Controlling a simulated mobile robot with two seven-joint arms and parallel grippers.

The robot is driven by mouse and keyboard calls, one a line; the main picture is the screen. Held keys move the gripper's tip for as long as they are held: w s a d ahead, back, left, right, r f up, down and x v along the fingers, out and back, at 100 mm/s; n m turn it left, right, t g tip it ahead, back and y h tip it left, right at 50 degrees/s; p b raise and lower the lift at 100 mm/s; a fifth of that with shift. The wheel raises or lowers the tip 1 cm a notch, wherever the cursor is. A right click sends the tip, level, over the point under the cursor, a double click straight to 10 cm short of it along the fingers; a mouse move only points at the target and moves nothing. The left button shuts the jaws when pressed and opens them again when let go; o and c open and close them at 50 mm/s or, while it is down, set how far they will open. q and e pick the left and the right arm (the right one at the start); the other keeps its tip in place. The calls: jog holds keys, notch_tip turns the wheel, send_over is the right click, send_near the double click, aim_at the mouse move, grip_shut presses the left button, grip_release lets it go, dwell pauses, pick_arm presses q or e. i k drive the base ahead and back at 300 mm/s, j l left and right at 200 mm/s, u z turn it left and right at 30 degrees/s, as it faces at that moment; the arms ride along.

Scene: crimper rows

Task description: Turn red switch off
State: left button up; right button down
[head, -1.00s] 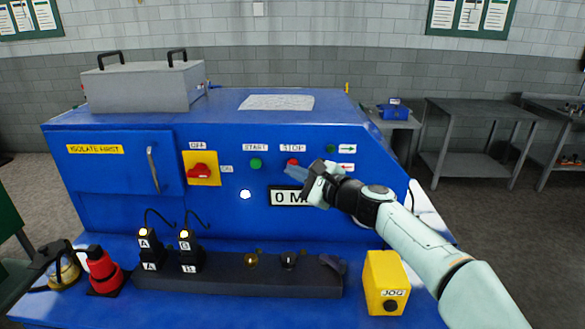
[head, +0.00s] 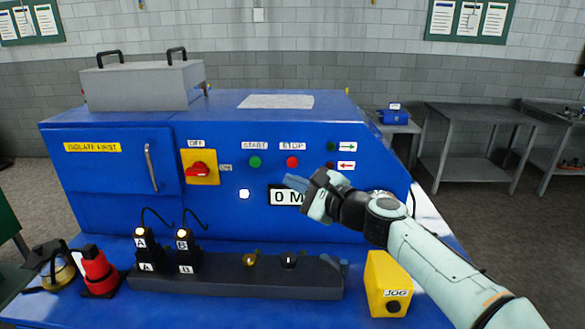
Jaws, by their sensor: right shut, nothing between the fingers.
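The red switch (head: 199,169) is a rotary handle on a yellow square plate (head: 203,178) on the blue machine's front panel. An OFF label is above it and an ON label to its right. The handle lies roughly horizontal. My right gripper (head: 290,182) is shut and empty, in front of the panel, to the right of the switch and below the red STOP button (head: 292,162). It partly covers the display (head: 284,196). My left gripper is not in view.
A green START button (head: 255,162) lies between switch and STOP. A door handle (head: 151,167) is left of the switch. Below, a dark block (head: 220,283) holds plugs A and B with cables.

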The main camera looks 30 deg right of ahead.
aim_at(199, 169)
jog(key=k, duration=1)
